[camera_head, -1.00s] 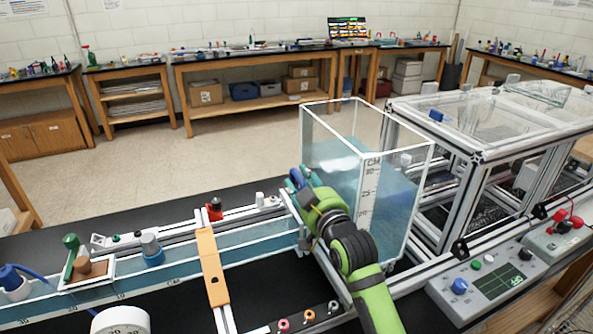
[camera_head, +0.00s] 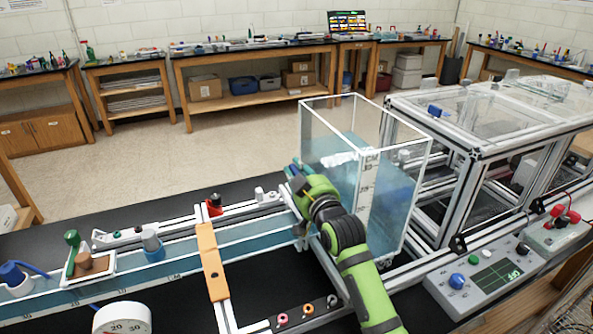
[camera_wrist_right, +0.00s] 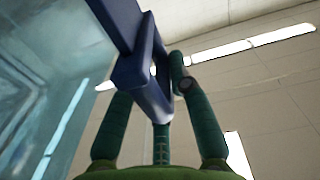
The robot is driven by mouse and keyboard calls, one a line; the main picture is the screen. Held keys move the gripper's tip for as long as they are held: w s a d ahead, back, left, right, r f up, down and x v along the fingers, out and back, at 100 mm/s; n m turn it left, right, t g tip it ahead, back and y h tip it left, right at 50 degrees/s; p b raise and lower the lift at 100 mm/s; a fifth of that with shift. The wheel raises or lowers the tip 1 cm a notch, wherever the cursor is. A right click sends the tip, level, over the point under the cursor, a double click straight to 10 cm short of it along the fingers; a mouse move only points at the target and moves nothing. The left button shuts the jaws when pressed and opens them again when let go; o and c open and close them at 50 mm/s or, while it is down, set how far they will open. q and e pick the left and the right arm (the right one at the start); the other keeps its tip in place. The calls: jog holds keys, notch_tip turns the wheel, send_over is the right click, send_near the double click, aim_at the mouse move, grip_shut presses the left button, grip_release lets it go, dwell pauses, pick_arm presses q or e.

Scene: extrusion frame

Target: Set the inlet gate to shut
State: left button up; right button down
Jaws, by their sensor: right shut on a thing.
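The inlet gate's dark blue loop handle (camera_wrist_right: 145,75) shows close up in the right wrist view, between the teal fingers of my right gripper (camera_wrist_right: 160,110). In the head view my right gripper (camera_head: 294,174) is at the left end of the clear water tank (camera_head: 362,195), above where the water channel (camera_head: 180,265) meets it. It is shut on the handle. The gate plate is mostly hidden behind my gripper and arm, so its height cannot be told. My left gripper is out of view.
An orange bridge (camera_head: 210,262) crosses the channel. A control box (camera_head: 488,280) with a blue knob stands at lower right, and a framed clear enclosure (camera_head: 480,150) behind it. A round white dial (camera_head: 122,319) is at the front left. Small bottles and fittings line the channel.

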notch_tip(320, 180, down, 6)
jog(key=b, duration=0.3)
jog(key=shift+a+r, duration=0.15)
jog(key=shift+r, duration=0.1)
jog(key=shift+s, duration=0.1)
jog(key=c, duration=1.2)
grip_release()
jog(key=shift+c, duration=0.2)
jog(key=shift+a+r, duration=0.1)
jog(key=shift+a, duration=0.05)
jog(key=v, duration=1.2)
